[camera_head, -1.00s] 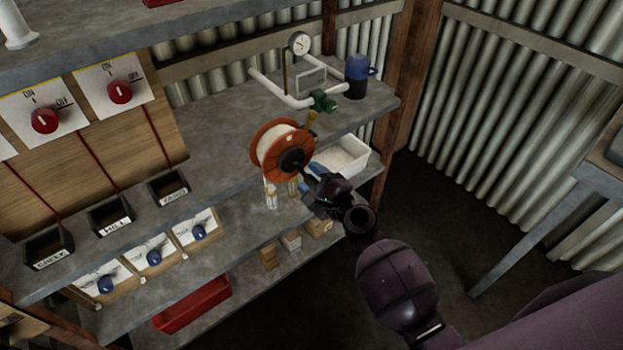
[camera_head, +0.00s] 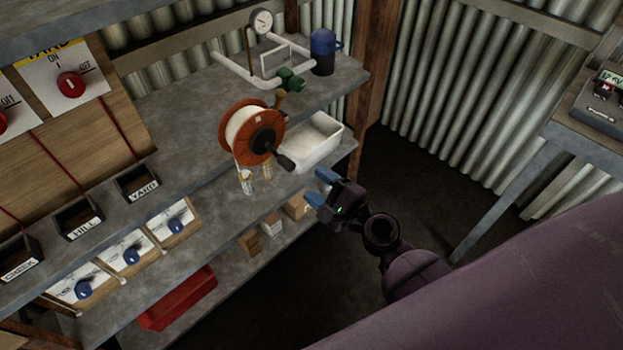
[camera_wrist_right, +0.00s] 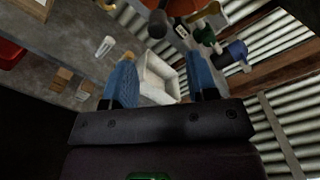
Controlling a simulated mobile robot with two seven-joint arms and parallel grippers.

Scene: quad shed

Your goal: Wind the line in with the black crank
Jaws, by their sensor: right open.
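The orange reel (camera_head: 233,133) with pale line wound on it stands at the front edge of the middle shelf in the head view. Its black crank (camera_head: 283,160) sticks out from the black hub toward the lower right. My right gripper (camera_head: 321,187) is open and empty, right of and below the crank handle, apart from it. In the right wrist view its two blue fingers (camera_wrist_right: 157,80) are spread with nothing held between them. A dark handle-like piece (camera_wrist_right: 157,24) shows beyond them at the top. My left gripper is not in view.
A white tray (camera_head: 333,129) sits right of the reel. Behind are white pipes with a green valve (camera_head: 290,78), a gauge (camera_head: 262,22) and a blue-topped mug (camera_head: 323,58). Small boxes (camera_head: 270,225) and a red case (camera_head: 178,298) lie below. Open floor lies to the right.

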